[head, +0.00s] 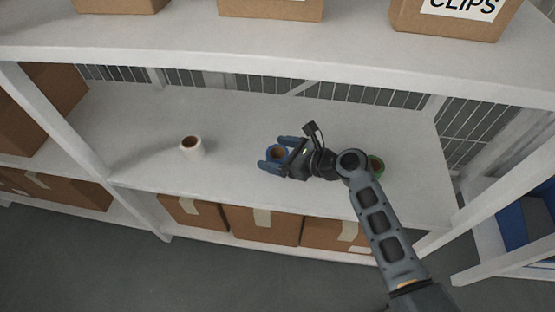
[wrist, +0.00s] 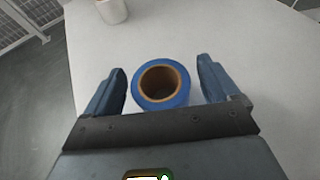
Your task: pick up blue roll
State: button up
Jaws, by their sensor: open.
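The blue roll (wrist: 161,100) stands on the white shelf, its brown core facing up. In the wrist view it sits between the two fingers of my gripper (wrist: 162,88), with a gap on each side. In the head view the roll (head: 277,154) shows between the fingertips of my gripper (head: 275,154), partly covered by them. My gripper is open and low over the shelf. I cannot tell how far the fingers reach down the roll's side.
A white roll (head: 191,147) stands to the left on the same shelf (head: 240,112). A green roll (head: 377,166) is partly hidden behind my arm on the right. Cardboard boxes (head: 262,222) fill the level below.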

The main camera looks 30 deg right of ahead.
jog(key=c, duration=1.1)
jog(key=shift+r, duration=0.15)
